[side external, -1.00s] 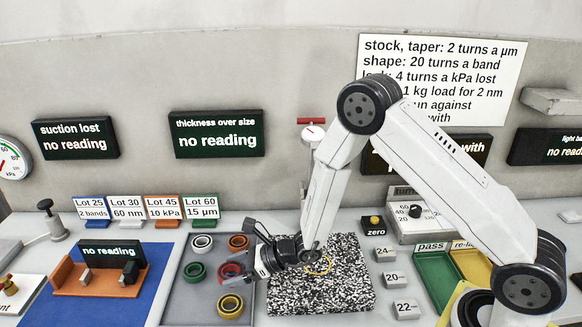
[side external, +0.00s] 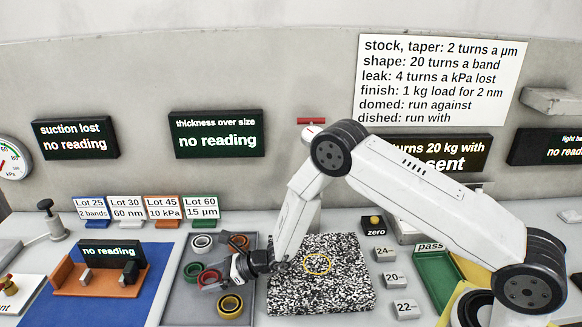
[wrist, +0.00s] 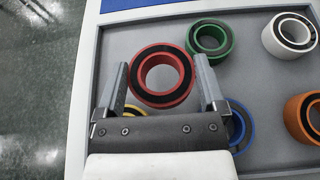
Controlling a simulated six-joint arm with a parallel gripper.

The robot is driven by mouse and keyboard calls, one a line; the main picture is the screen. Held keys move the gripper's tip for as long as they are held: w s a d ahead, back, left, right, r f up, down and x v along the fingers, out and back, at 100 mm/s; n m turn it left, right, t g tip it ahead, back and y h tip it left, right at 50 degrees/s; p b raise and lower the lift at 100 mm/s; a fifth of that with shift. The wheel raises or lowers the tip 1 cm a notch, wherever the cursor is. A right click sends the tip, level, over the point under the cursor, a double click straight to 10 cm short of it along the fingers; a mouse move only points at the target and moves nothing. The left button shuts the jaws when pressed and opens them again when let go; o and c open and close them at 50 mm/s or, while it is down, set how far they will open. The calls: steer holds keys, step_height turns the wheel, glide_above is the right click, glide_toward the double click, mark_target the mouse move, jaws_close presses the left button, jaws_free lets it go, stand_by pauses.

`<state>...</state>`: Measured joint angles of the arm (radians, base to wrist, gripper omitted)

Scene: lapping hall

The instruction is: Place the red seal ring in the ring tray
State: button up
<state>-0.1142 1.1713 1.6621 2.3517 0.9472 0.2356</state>
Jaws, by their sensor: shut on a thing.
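I cannot tell how high.
The tray holds green (wrist: 209,52), white (wrist: 307,46), orange (wrist: 291,126), blue (wrist: 238,146) and yellow (side external: 230,307) rings. A speckled plate (side external: 350,285) lies right of the tray. A blue mat (side external: 75,308) with an orange fixture (side external: 100,287) lies left.

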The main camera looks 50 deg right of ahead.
steer(key=shift+w+a+f, duration=0.1)
steer(key=shift+w+f, duration=0.15)
steer(key=shift+f, duration=1.6)
steer(key=shift+f, duration=0.2)
steer(key=o, duration=1)
steer(key=shift+r, duration=0.15)
